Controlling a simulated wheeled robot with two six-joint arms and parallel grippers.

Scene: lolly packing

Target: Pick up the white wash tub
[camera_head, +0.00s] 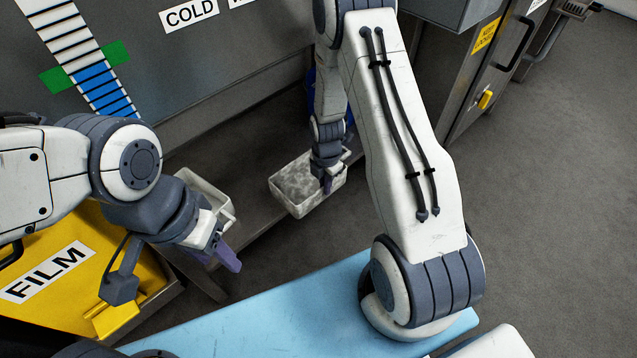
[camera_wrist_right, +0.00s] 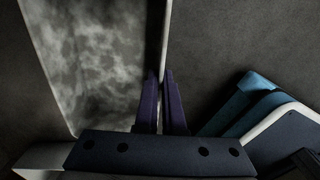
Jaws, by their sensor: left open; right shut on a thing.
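A white tub (camera_head: 297,204) with a mottled grey-white inside is in the middle of the head view, and its inside and rim fill the left of the right wrist view (camera_wrist_right: 95,70). My right gripper (camera_head: 327,184) reaches down to the tub's right side. In the right wrist view its purple fingers (camera_wrist_right: 161,85) lie on either side of the tub wall, shut on it. I cannot tell whether the tub is lifted or resting. My left gripper (camera_head: 226,258) is open and empty, left of the tub and apart from it.
A second pale tub (camera_head: 190,176) stands behind my left wrist, partly hidden. A yellow FILM bin (camera_head: 75,262) is at the left. A grey machine panel with a COLD label (camera_head: 190,14) stands behind a low dark shelf (camera_head: 262,160). Grey floor is clear at the right.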

